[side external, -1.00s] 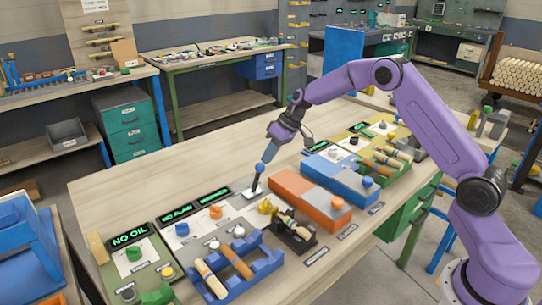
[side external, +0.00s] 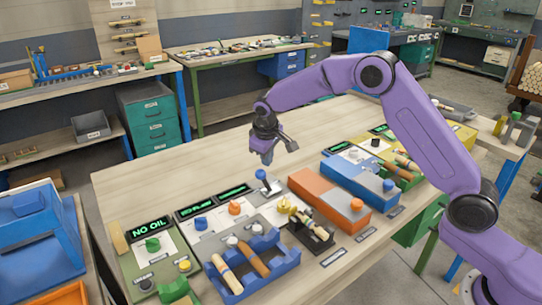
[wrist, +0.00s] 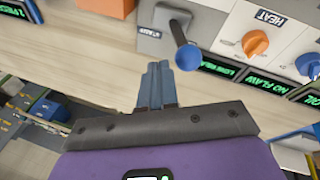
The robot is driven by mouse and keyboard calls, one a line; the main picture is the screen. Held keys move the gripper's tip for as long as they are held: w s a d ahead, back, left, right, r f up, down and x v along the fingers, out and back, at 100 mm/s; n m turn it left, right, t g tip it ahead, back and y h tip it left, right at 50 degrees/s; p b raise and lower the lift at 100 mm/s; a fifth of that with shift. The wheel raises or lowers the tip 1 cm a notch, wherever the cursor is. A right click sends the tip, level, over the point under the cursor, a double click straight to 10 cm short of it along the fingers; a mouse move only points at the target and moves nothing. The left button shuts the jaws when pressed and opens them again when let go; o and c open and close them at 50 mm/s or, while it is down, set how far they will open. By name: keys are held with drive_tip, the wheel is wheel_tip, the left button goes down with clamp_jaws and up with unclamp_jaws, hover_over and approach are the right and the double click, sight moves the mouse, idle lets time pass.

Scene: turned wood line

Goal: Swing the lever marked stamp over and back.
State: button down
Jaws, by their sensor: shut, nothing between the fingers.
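The lever (side external: 261,174) has a blue ball knob on a dark shaft and stands on a small grey plate behind the orange block. In the side view it leans with its knob to the left. The wrist view shows the lever (wrist: 187,55) with its knob toward the screens; the small label (wrist: 150,33) by its base is too small to read surely. My gripper (side external: 267,161) is above and behind the lever in the side view, shut and empty. In the wrist view my gripper's fingers (wrist: 158,68) are together, apart from the knob and left of it.
An orange dial marked HEAT (wrist: 255,43) and lit screens (wrist: 268,78) sit near the lever. The orange and grey block (side external: 325,196) stands to its right, and a blue rack with wood pieces (side external: 256,268) in front. Bare bench top (side external: 190,165) lies behind and left.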

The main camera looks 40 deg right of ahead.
drive_tip(key=shift+a+r, duration=0.1)
drive_tip(key=shift+r, duration=0.75)
drive_tip(key=w+d+v, duration=0.1)
drive_tip(key=v, duration=1.1)
drive_tip(key=shift+r, duration=0.55)
drive_tip(key=shift+w+d, duration=0.1)
